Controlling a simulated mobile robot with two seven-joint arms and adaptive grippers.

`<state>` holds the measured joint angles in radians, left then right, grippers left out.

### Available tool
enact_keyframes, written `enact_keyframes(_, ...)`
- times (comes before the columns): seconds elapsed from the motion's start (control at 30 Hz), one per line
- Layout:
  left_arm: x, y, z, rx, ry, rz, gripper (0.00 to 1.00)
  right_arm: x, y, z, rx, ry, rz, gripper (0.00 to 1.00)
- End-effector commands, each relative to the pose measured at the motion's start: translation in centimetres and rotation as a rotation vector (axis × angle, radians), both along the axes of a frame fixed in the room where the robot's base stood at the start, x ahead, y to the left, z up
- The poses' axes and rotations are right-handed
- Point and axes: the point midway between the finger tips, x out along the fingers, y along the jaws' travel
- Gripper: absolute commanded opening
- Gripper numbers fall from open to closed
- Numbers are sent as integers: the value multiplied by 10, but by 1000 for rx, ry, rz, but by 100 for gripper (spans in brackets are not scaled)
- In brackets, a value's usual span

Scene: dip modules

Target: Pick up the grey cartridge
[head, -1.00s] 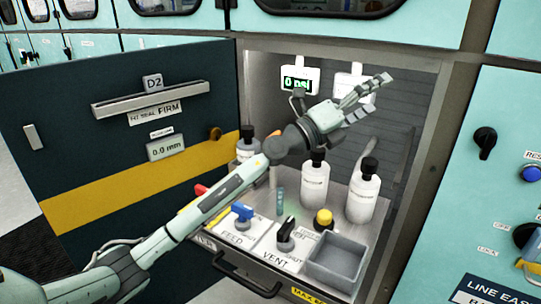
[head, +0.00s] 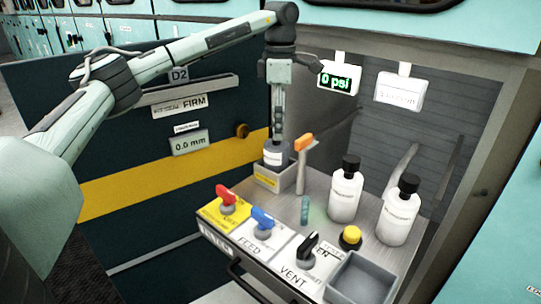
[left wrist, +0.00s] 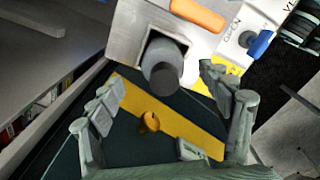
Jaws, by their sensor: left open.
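The grey cartridge (head: 275,157) is a dark grey cylinder with a paler label. It stands in a small grey square holder (head: 288,183) at the back left of the pull-out shelf. The left wrist view shows the cartridge (left wrist: 163,76) from above, with its round dark top facing the camera. My left gripper (head: 279,132) points down over it in the head view. Its fingers are spread in the left wrist view (left wrist: 161,90), one on each side of the cartridge in the picture. I cannot tell how much height separates them. My right gripper is in neither current view.
An orange-topped handle (head: 304,143) stands just right of the holder. Two white bottles (head: 346,195) stand further right. Red (head: 228,198), blue (head: 262,218) and black (head: 307,245) knobs line the front. An empty grey tray (head: 360,282) is at front right. The open door (head: 140,215) is at left.

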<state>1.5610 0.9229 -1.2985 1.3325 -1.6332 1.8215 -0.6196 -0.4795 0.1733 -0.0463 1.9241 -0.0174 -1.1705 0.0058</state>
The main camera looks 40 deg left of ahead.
Motion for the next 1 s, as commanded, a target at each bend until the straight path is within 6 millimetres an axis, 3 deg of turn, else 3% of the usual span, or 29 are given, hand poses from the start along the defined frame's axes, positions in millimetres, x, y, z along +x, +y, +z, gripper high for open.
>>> enact_keyframes(0.1,-1,1,-9,12,5,0,78,-8,0,-3,-2,16,-7,40)
enact_keyframes(0.6,-6,3,-73,10,4,1,78,-8,1,-13,6,19,-5,40)
enact_keyframes(0.9,-6,3,-79,8,2,1,78,-9,1,-15,6,22,-4,40)
enact_keyframes(1.0,-6,3,-78,8,2,1,67,-9,1,-15,6,22,-4,40)
